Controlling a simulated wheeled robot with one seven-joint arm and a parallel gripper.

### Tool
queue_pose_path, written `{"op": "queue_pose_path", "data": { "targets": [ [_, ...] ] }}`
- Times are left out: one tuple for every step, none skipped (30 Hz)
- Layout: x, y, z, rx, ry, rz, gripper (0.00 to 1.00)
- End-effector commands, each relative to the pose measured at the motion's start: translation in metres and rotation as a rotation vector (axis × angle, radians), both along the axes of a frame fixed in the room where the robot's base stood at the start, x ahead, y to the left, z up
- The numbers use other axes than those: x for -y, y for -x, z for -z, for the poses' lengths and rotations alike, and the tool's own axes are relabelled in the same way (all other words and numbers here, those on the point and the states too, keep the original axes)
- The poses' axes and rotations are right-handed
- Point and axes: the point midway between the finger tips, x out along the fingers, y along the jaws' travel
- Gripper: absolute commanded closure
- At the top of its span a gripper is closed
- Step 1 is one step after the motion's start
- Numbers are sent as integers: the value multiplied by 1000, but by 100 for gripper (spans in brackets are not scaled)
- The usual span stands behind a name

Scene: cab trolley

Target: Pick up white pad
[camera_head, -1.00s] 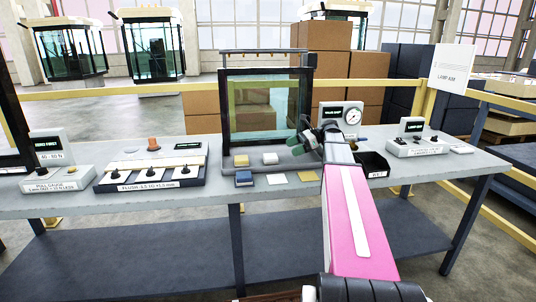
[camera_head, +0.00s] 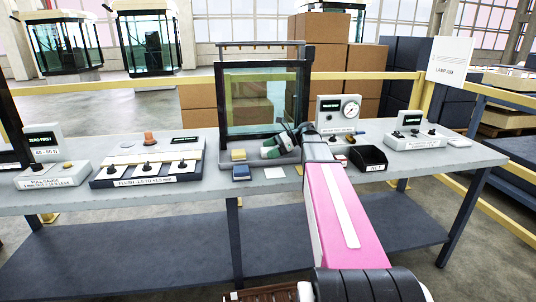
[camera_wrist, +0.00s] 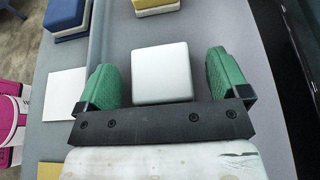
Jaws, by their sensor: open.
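The white pad (camera_wrist: 162,72) is a rounded white block on the grey ledge. In the wrist view it sits between the two green fingers of my gripper (camera_wrist: 162,82), with a gap on each side, so the fingers do not appear to touch it. In the head view my gripper (camera_head: 283,147) is low over the tray at the foot of the glass frame and hides the white pad. The gripper is open.
A yellow-topped block (camera_head: 239,155) stands left of my gripper, and a blue block (camera_head: 241,173) lies in front of it. A flat white card (camera_head: 274,172) lies on the table. The glass frame (camera_head: 262,100) rises behind; a black bin (camera_head: 367,158) is at right.

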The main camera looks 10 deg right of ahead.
Motion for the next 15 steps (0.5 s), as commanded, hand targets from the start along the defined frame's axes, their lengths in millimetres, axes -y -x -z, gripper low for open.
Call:
{"op": "queue_pose_path", "data": {
  "targets": [
    [-6,1,2,0,0,-1,6],
    [-8,0,3,0,0,0,6],
    [-10,0,4,0,0,1,6],
    [-10,0,4,0,0,1,6],
    [-11,0,4,0,0,1,6],
    [-10,0,4,0,0,1,6],
    [-10,0,4,0,0,1,6],
    [-10,0,4,0,0,1,6],
    [-10,0,4,0,0,1,6],
    [-10,0,4,0,0,1,13],
    [-10,0,4,0,0,1,23],
    [-10,0,4,0,0,1,36],
    [-10,0,4,0,0,1,45],
    [-10,0,4,0,0,1,55],
    [-10,0,4,0,0,1,61]
  ]
}}
